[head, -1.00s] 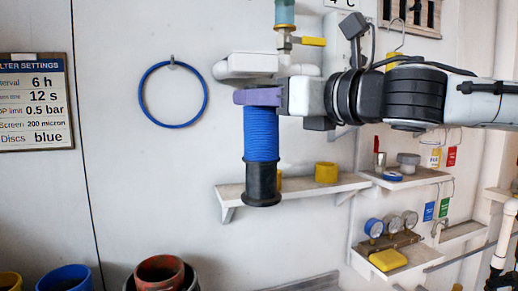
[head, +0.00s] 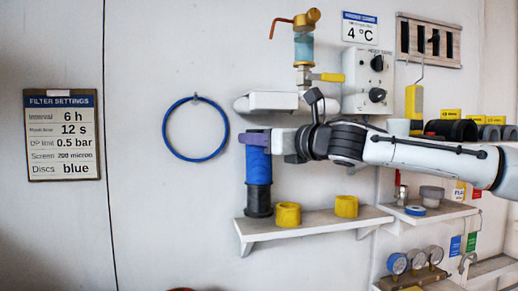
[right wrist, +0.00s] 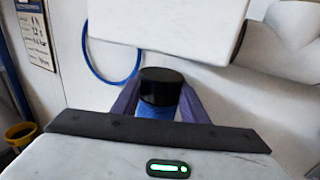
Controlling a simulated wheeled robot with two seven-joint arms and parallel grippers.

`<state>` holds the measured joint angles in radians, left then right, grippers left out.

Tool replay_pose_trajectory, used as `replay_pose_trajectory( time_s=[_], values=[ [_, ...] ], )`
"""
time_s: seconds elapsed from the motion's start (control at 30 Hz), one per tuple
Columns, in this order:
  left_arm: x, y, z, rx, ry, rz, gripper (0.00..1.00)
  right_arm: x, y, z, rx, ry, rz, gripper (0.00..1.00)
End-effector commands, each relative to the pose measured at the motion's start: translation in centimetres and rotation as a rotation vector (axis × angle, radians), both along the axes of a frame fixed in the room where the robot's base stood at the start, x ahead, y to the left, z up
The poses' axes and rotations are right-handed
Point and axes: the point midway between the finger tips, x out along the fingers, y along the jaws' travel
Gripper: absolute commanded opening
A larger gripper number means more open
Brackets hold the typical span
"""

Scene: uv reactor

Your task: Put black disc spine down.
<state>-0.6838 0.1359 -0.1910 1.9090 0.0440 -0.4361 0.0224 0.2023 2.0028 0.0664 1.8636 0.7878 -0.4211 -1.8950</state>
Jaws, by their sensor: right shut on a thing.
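The black disc spine carries a stack of blue discs (head: 258,166) above a wide black base (head: 259,200). It is upright. My right gripper (head: 258,139), with purple fingers, is shut around its upper end. In the right wrist view the fingers flank the spine's black top (right wrist: 162,86), with blue discs just below it. The base is at the left end of a white wall shelf (head: 318,226), left of a yellow ring. I cannot tell whether it touches the shelf. My left gripper is not in view.
Two yellow rings (head: 288,214) (head: 346,206) stand on the same shelf. A white horizontal housing (head: 275,102) is above my gripper. A blue ring (head: 196,128) hangs on the wall at left. A second shelf (head: 430,212) with small parts is at right.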

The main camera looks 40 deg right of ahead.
Motion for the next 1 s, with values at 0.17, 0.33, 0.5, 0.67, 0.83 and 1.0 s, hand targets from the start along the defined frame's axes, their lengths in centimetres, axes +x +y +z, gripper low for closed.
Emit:
replay_pose_trajectory(
  time_s=[0.17,0.33,0.5,0.67,0.83,1.0],
  values=[
    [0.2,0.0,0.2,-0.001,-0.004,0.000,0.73,-0.1,0.1,-1.8,0.004,-0.004,0.004,0.00],
    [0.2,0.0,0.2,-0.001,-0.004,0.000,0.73,-0.1,0.1,-2.3,-0.001,-0.006,0.002,0.00],
    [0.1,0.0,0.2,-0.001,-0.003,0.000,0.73,-0.1,0.1,-2.3,-0.001,-0.005,0.002,0.00],
    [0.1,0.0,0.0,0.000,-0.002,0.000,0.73,0.0,0.1,-2.8,0.000,-0.001,0.001,0.45],
    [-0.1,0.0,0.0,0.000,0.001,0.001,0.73,0.0,0.1,-2.8,0.001,-0.001,0.001,0.59],
    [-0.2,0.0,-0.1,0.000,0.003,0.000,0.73,0.0,0.1,-2.8,0.001,0.000,0.001,0.59]
  ],
)
